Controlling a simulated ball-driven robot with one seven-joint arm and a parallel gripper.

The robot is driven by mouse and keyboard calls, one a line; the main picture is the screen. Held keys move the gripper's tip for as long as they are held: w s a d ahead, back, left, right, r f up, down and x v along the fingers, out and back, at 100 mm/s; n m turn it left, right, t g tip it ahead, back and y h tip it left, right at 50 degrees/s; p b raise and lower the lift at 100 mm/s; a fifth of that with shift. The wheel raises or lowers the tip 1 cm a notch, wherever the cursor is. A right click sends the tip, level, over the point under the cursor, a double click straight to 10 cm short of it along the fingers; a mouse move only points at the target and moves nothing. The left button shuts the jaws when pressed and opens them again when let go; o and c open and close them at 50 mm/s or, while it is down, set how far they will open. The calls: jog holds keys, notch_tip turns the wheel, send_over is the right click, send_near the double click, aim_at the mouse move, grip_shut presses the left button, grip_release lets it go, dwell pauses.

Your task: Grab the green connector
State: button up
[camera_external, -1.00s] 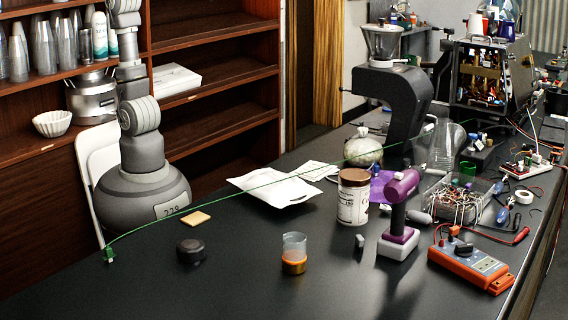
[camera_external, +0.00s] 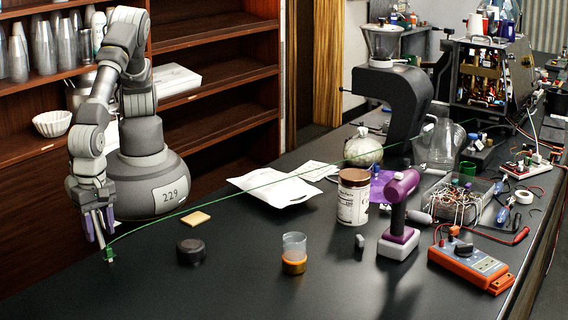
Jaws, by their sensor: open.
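The green connector (camera_external: 109,255) is a small green block at the left front edge of the black table. A thin green cable (camera_external: 250,181) runs from it across the table toward the opened brewer at the back right. My gripper (camera_external: 96,236) is open, pointing down, just above and to the left of the connector. Its fingers look purple-grey. It appears empty, and I cannot tell exactly how far its tips are from the connector.
A jar (camera_external: 353,197), purple drill-like tool (camera_external: 400,215) and orange multimeter (camera_external: 470,265) stand to the right. The front left table is clear.

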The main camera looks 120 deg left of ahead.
aim_at(107, 247)
jog(key=f, duration=0.2)
jog(key=f+b, duration=0.1)
jog(key=f, duration=0.1)
jog(key=f+b, duration=0.1)
jog(key=f, duration=0.1)
jog(key=shift+w+a+f, duration=0.15)
jog(key=shift+w+a, duration=0.1)
jog(key=shift+a, duration=0.05)
jog(key=shift+c, duration=0.5)
jog(key=c, duration=0.6)
jog(key=shift+c, duration=0.3)
